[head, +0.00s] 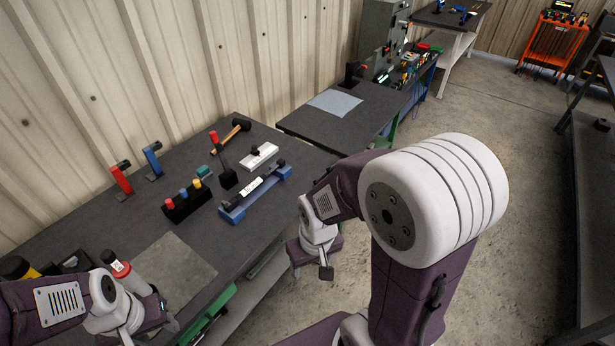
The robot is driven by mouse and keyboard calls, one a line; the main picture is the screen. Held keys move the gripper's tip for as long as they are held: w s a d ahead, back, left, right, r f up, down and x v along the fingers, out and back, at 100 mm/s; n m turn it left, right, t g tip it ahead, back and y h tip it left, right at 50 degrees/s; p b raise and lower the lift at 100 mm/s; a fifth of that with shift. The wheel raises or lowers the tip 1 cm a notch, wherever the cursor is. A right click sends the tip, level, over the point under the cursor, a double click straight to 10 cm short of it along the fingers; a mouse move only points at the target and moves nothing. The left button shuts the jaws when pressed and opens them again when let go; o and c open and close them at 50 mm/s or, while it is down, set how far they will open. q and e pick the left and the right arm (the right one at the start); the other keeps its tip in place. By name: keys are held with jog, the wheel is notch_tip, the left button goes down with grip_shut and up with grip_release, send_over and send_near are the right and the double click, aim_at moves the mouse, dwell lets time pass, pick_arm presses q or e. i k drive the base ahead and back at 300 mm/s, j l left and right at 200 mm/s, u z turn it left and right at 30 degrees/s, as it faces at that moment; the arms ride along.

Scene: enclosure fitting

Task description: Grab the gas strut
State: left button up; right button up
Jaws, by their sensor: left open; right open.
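What looks like the gas strut (241,200) is a dark cylinder with a white label. It lies in a blue cradle (235,214) near the front edge of the workbench (110,225). My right gripper (311,271) is open and empty, pointing down beyond the bench's front edge, to the right of and below the cradle in the head view. My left gripper (150,333) is open at the bottom left, near a grey mat, well away from the strut. Its fingertips are partly cut off by the picture edge.
A black block with coloured-handled tools (186,203), a white block (259,157), a hammer (232,136) and red (121,181) and blue (152,160) clamp-like pieces stand around the cradle. The grey mat (172,272) is bare. A second table (340,125) stands beyond.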

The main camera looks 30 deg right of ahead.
aim_at(234, 201)
jog(key=z, duration=0.45)
jog(key=i+l+u, duration=0.1)
jog(key=u, duration=0.3)
jog(key=i+l+u, duration=0.15)
jog(key=i+u, duration=0.25)
jog(key=l+u, duration=0.2)
jog(key=u, duration=0.25)
